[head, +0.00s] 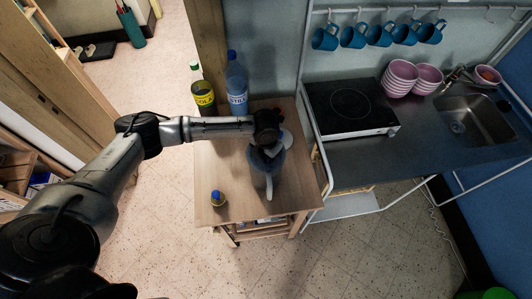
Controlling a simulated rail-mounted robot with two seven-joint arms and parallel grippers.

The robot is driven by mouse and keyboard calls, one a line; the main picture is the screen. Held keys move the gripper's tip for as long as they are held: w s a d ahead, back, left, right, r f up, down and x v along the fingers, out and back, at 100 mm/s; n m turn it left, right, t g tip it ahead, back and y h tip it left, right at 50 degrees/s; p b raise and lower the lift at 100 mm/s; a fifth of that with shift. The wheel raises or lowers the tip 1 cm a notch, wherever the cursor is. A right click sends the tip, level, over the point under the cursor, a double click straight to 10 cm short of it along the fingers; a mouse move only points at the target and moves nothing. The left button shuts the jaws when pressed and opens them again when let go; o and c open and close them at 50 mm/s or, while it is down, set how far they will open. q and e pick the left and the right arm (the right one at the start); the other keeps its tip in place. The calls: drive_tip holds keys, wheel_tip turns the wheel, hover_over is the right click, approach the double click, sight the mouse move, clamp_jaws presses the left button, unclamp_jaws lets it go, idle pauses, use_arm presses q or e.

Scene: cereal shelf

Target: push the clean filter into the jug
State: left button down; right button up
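A translucent bluish-grey jug (264,163) stands on the small wooden table (238,208), with its pale handle (269,188) toward the front edge. My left gripper (267,142) is over the back of the jug, seen from above. Its fingers are mostly hidden, so I cannot tell whether they are open or hold anything. A light grey-white piece (286,138) shows beside the gripper at the jug's top; I cannot tell whether it is the filter or part of the jug. A small yellow and blue item (217,198) sits at the table's front left. My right gripper is not in view.
A yellow-labelled bottle (203,98) and a blue bottle (236,85) stand at the table's back left. To the right are a hob (350,105), pink bowls (402,76), a sink (478,115) and hanging blue mugs (353,37).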

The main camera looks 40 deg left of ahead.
use_arm(q)
drive_tip(key=shift+f, duration=0.3)
drive_tip(key=c, duration=0.7)
unclamp_jaws()
drive_tip(key=shift+r, duration=0.55)
wheel_tip(320, 180, up, 13)
drive_tip(key=shift+b, duration=0.45)
drive_tip(key=shift+f, duration=0.1)
